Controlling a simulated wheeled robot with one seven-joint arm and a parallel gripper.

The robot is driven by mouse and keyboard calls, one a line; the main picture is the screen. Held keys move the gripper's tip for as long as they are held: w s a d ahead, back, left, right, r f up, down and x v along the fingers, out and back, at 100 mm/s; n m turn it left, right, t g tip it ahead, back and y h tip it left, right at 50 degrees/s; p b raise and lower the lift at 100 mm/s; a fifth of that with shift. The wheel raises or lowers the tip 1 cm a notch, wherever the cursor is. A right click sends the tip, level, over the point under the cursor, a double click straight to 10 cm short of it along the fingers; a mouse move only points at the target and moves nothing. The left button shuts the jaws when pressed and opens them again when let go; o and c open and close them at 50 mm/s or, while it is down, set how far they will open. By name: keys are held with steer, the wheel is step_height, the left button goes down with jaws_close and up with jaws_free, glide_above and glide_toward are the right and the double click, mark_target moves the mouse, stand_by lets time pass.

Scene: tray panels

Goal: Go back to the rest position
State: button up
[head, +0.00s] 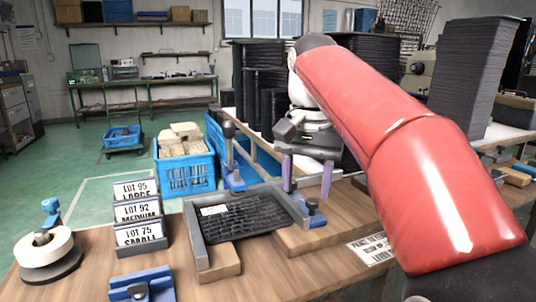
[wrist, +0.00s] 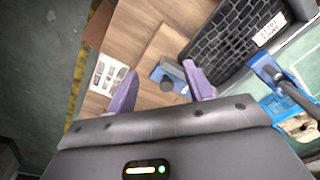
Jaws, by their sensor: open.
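My gripper (head: 307,176) hangs over the right end of the wooden fixture, with its purple fingers apart and nothing seen between them. It also shows in the wrist view (wrist: 163,90), open above the bench. Below and beyond the fingers there is a blue clamp (wrist: 169,76) on a wooden block. A black tray panel (head: 243,219) with a white label lies in the grey-edged fixture, left of my gripper. The panel shows at the upper right of the wrist view (wrist: 232,45). My red arm (head: 385,120) reaches in from the right and hides part of the bench.
Lot cards (head: 138,212) in holders and a tape roll (head: 46,250) stand at the left. A blue clamp (head: 143,285) lies at the front edge. Tall black stacks (head: 266,95) and a blue crate (head: 185,172) stand behind. A printed sheet (head: 372,248) lies on the bench.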

steer(key=s+d+f+n+t, duration=0.2)
steer(key=s+d+f, duration=0.2)
steer(key=s+f, duration=0.5)
steer(key=s+d+f+n+t, duration=0.2)
steer(key=s+d+f+t, duration=0.1)
steer(key=s+f, duration=0.6)
step_height(320, 180, down, 3)
steer(key=shift+d+f, duration=0.1)
steer(key=shift+d, duration=0.65)
